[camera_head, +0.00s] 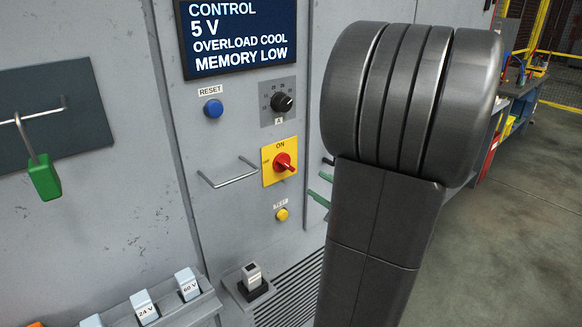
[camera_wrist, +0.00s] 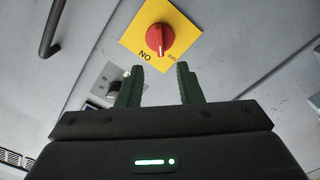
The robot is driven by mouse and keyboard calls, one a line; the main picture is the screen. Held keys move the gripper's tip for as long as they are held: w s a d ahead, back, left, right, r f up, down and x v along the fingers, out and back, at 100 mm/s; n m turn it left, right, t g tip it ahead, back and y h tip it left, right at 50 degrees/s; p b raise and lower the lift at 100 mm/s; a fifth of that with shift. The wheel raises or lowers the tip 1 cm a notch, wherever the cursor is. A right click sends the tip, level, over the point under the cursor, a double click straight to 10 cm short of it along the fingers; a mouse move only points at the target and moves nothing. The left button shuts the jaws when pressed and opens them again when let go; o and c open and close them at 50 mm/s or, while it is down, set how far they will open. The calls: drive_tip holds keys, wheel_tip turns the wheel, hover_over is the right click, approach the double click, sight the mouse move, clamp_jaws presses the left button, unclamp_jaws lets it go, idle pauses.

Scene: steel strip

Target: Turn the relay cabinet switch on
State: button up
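The relay cabinet switch (camera_head: 285,163) is a red rotary knob on a yellow plate (camera_head: 268,177), with ON printed above the knob. In the wrist view the red knob (camera_wrist: 160,39) and yellow plate (camera_wrist: 134,38) are just beyond my fingertips, with ON upside down at lower left and smaller lettering at lower right. I cannot tell for sure which mark the knob points to. My gripper (camera_wrist: 161,68) is open and empty, its two dark green fingers apart and seemingly short of the knob. In the head view only green finger parts (camera_head: 322,196) show; my arm hides the rest.
A bar handle (camera_head: 230,174) sticks out left of the switch. A black dial (camera_head: 283,103) and blue reset button (camera_head: 213,108) are above, a yellow test button (camera_head: 282,214) below. A display (camera_head: 238,38) tops the panel. Labelled blocks (camera_head: 145,309) and a green padlock (camera_head: 44,178) are at left.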

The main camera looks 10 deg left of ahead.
sight(290, 167)
drive_tip(key=shift+p+x, duration=1.15)
drive_tip(key=shift+x, duration=4.35)
clamp_jaws()
